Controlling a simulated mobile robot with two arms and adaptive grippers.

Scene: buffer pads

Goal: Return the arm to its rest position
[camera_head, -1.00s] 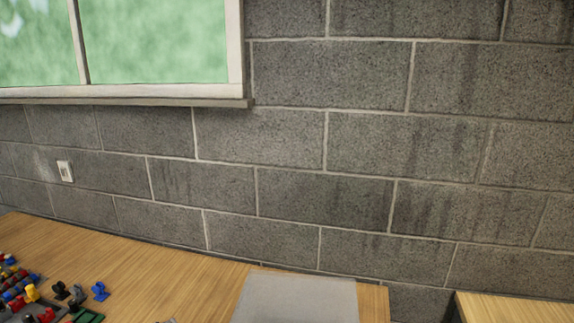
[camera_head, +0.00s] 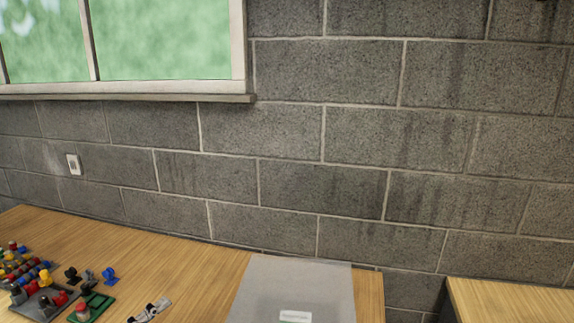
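Neither of my grippers nor any part of my arms shows in the head view. The wooden table (camera_head: 190,268) fills the lower left. On its left side lie many small coloured parts, among them red, yellow, blue and black pieces (camera_head: 28,270), partly cut off by the frame edge. A green plate (camera_head: 91,306) with a red-topped piece stands near the bottom edge. A small grey metallic part (camera_head: 150,309) lies to its right. What my grippers hold, if anything, is hidden from view.
A flat grey panel (camera_head: 290,281) with a small white label lies at the table's right end. A second wooden table (camera_head: 510,298) stands at lower right, with a gap between. A block wall (camera_head: 380,140) with a window (camera_head: 160,40) and a wall socket (camera_head: 74,164) is behind.

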